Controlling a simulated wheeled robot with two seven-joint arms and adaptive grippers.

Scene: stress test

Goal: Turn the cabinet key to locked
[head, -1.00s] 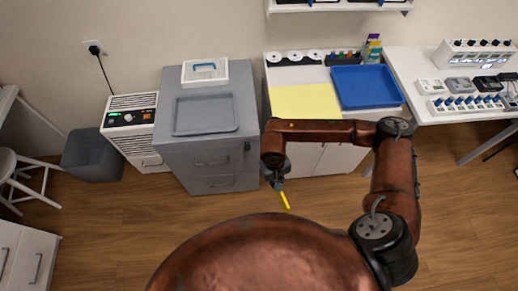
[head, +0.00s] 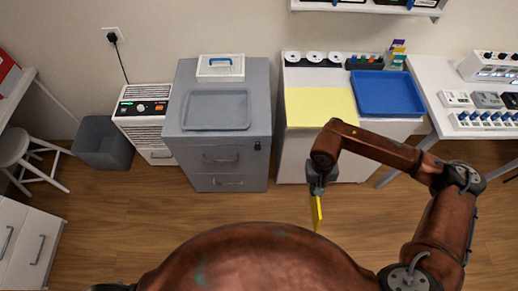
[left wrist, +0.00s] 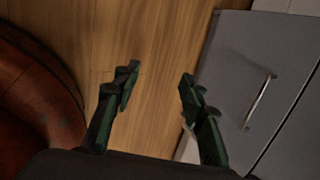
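The grey cabinet (head: 194,158) stands against the wall, with two handled drawer fronts. A small dark lock or key (head: 257,146) sits at its upper right front; its turn cannot be made out. The left wrist view shows a grey front with a metal handle (left wrist: 257,101), probably this cabinet. My left gripper (left wrist: 158,82) is open and empty over the floor, left of that front; it is outside the head view. My right gripper (head: 318,192) hangs in front of the white cabinet. A yellow strip (head: 317,213) shows at its end; whether it is a finger or a held thing is unclear.
A grey tray (head: 216,110) and a white box (head: 220,68) are on the cabinet top. A bin (head: 103,146) and a white appliance (head: 145,118) stand left of it. The white cabinet (head: 298,155) stands close on its right. Wooden floor in front is clear.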

